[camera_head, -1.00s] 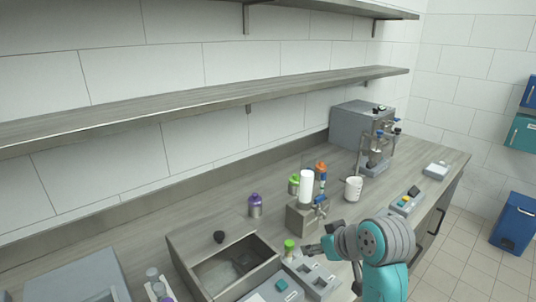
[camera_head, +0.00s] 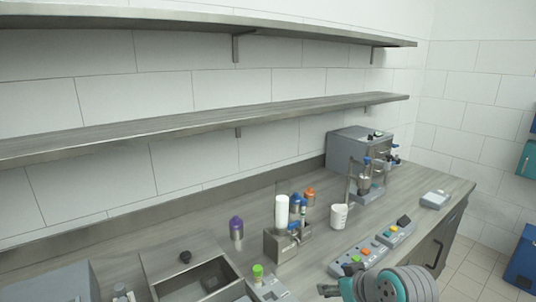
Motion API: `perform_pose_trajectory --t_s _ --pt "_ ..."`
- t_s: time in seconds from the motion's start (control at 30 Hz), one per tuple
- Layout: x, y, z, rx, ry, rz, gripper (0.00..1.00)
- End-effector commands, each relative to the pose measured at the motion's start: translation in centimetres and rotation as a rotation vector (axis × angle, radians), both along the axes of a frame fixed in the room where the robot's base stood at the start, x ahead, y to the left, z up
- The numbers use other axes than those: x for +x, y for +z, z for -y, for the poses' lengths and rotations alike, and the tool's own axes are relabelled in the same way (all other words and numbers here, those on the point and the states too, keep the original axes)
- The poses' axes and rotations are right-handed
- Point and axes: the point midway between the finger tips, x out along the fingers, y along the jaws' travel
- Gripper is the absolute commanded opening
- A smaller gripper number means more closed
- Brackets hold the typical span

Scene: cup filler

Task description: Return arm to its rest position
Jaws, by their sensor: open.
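My arm, grey and teal, shows at the bottom right of the head view, low over the counter's front side. My gripper (camera_head: 328,290) is only partly in view at the bottom edge, a small dark shape left of the arm's teal link. It is open, and no object shows in it. Its fingertips are hard to make out, and the arm's lower part is cut off by the picture's edge.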

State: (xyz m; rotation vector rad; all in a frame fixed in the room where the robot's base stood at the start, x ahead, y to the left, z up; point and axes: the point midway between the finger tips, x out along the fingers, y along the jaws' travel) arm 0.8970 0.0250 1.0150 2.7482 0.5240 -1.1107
Motion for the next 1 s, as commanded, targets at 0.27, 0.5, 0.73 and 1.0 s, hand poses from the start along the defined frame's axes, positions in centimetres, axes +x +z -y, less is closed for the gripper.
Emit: perform_pose_trajectory --t_s 0.27,0.5,0.73,1.0 --pt "-1.2 -3.6 -0.1 0.023 -0.039 0.016 0.55" --pt "-3.6 -8.3 -0.1 0.054 -0.097 0.046 0.55" --pt "-8.1 -13.9 0.2 0.081 -0.176 0.096 0.55" --pt "-14.7 -18.5 0.8 0.098 -0.258 0.159 0.55"
